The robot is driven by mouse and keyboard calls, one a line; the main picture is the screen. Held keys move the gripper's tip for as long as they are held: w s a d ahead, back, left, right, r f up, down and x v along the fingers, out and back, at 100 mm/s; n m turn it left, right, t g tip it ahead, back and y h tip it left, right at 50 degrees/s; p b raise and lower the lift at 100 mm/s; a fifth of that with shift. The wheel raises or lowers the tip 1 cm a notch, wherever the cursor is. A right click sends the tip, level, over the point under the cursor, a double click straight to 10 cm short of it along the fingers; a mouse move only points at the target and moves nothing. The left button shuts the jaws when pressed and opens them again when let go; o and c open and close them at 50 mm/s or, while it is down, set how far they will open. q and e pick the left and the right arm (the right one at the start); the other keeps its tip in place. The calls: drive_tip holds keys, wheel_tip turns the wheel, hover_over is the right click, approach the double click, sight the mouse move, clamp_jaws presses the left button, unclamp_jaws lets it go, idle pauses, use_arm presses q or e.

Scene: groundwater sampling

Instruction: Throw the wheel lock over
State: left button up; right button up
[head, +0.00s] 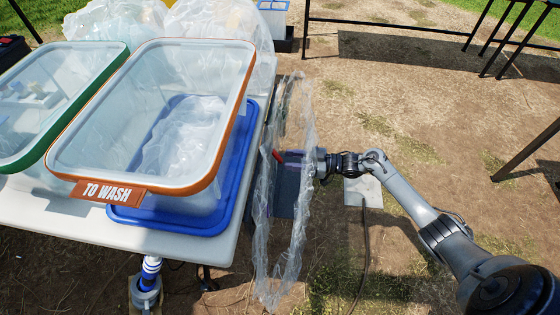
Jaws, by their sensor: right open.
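No wheel lock can be made out for certain. A small red piece (277,155) shows at the right edge of the white table, just left of my right gripper (291,159); I cannot tell whether it is the lock or whether the gripper touches it. My right gripper is open, reaching in from the right beside the table, and its fingers are partly veiled by a clear plastic bag (268,240) hanging at the table edge. My left gripper is not in view.
A grey plate (362,191) and dark cable (366,255) lie on the ground at right.

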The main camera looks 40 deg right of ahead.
sight(280, 158)
drive_tip(key=shift+b+x, duration=0.65)
drive_tip(key=shift+x, duration=1.6)
drive_tip(key=shift+d, duration=0.1)
drive_tip(key=shift+c, duration=0.3)
clamp_jaws()
drive_tip(key=shift+s+r+p, duration=0.1)
drive_tip(key=shift+r+p, duration=0.05)
drive_tip(key=shift+p, duration=0.4)
drive_tip(key=r+g+h+p, duration=0.1)
drive_tip(key=g+h+p, duration=0.1)
drive_tip(key=p, duration=0.4)
drive_tip(key=s+d+r+g+h+p, duration=0.1)
drive_tip(key=g+h+p, duration=0.1)
drive_tip(key=p, duration=0.5)
drive_tip(key=r+g+h+p, duration=0.2)
drive_tip(key=g+p, duration=0.1)
drive_tip(key=p, duration=0.4)
drive_tip(key=shift+s+d+h, duration=0.15)
drive_tip(key=shift+d+h, duration=0.05)
drive_tip(key=shift+h, duration=0.2)
drive_tip(key=shift+r+g+h+p, duration=0.15)
drive_tip(key=shift+g+h+p, duration=0.65)
drive_tip(key=shift+p, duration=0.45)
drive_tip(key=shift+s, duration=0.1)
